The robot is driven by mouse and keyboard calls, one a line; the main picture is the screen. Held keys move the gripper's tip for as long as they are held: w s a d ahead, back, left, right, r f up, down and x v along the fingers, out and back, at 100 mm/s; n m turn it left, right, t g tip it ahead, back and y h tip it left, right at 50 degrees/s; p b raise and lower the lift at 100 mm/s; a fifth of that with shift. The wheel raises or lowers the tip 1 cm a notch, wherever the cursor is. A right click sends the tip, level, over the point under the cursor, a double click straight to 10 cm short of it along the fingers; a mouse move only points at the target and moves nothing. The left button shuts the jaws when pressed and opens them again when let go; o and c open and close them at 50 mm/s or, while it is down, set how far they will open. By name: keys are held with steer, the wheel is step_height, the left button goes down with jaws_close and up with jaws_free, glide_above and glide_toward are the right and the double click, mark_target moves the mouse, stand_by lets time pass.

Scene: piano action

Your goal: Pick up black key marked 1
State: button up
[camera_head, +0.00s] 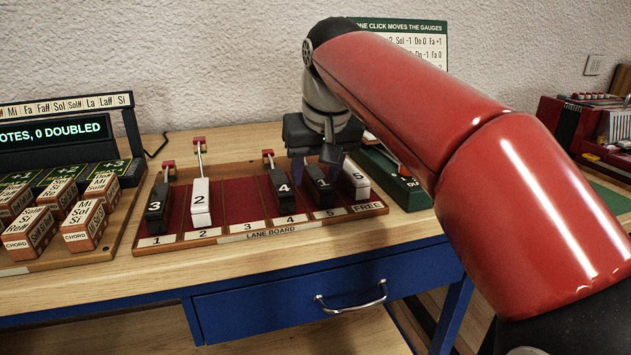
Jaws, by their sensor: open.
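The black key marked 1 (320,187) stands in the lane labelled 5 of the lane board (258,235), between the black key marked 4 (283,190) and the white key marked 5 (356,182). My gripper (318,172) is open, pointing down at key 1. Its fingers appear on either side of the key's upper part. I cannot tell whether they touch it. The gripper body hides the key's top and back.
A black key marked 3 (157,208) is in lane 1 and a white key marked 2 (200,202) in lane 2. Lane 3 (242,200) is empty. Chord blocks (83,226) stand left. A green case (402,190) sits close right of the board.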

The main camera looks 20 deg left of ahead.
steer(key=shift+f, duration=0.1)
steer(key=shift+c, duration=0.2)
jaws_close()
